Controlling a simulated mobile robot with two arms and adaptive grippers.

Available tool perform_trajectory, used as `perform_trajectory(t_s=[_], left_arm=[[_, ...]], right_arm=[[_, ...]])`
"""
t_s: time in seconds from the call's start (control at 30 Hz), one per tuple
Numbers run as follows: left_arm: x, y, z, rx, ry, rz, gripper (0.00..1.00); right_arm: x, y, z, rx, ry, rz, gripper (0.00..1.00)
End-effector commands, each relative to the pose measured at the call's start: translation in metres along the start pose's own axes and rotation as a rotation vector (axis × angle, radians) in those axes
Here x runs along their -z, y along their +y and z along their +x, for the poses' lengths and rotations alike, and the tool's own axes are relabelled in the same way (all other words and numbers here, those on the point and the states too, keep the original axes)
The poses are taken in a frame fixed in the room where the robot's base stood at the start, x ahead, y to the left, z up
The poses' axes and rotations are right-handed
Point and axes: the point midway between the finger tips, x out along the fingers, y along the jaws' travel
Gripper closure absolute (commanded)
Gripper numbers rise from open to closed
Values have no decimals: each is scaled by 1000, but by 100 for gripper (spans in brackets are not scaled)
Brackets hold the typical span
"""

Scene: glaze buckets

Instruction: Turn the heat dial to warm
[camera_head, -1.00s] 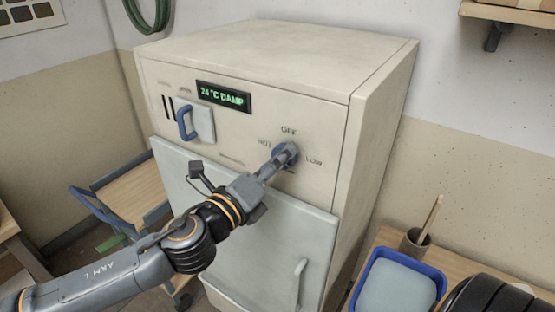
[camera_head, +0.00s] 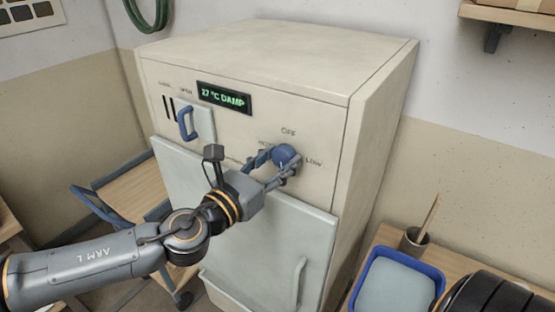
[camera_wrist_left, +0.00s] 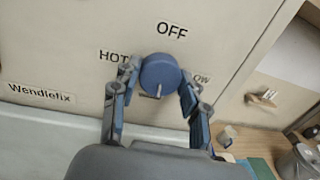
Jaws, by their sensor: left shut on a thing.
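The blue heat dial (camera_head: 286,154) sits on the upper front of the cream cabinet (camera_head: 285,65). In the left wrist view the dial (camera_wrist_left: 160,72) has OFF above it, HOT at its left and a partly covered LOW at its right. A pale pointer mark (camera_wrist_left: 158,91) shows at its lower edge. My left gripper (camera_head: 278,163) is shut on the dial, with one finger at each side, as the left wrist view also shows (camera_wrist_left: 160,78). Any label below the dial cannot be read. The green display (camera_head: 224,97) reads 27 °C DAMP. My right gripper is not in view.
A blue handle (camera_head: 186,123) sticks out left of the dial. The cabinet door (camera_head: 255,245) is shut below. A wooden trolley (camera_head: 135,195) stands at the left. A blue-rimmed tray (camera_head: 398,285) and a cup of tools (camera_head: 415,242) stand on the right table.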

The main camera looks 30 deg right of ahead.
Motion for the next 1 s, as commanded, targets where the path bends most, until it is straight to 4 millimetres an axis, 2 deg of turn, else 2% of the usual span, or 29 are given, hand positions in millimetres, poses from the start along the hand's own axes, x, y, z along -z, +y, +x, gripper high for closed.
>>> perform_trajectory(t_s=[0.4, 0.87, 0.9, 1.0], left_arm=[[2, -1, 0, 4, 14, 146, 87], [3, -1, 0, 4, 15, 155, 87], [3, -1, 0, 4, 15, 155, 50], [2, -1, 0, 4, 13, 155, 33]], right_arm=[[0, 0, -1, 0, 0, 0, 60], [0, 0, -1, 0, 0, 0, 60], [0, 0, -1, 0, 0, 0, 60], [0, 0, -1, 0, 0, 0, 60]])
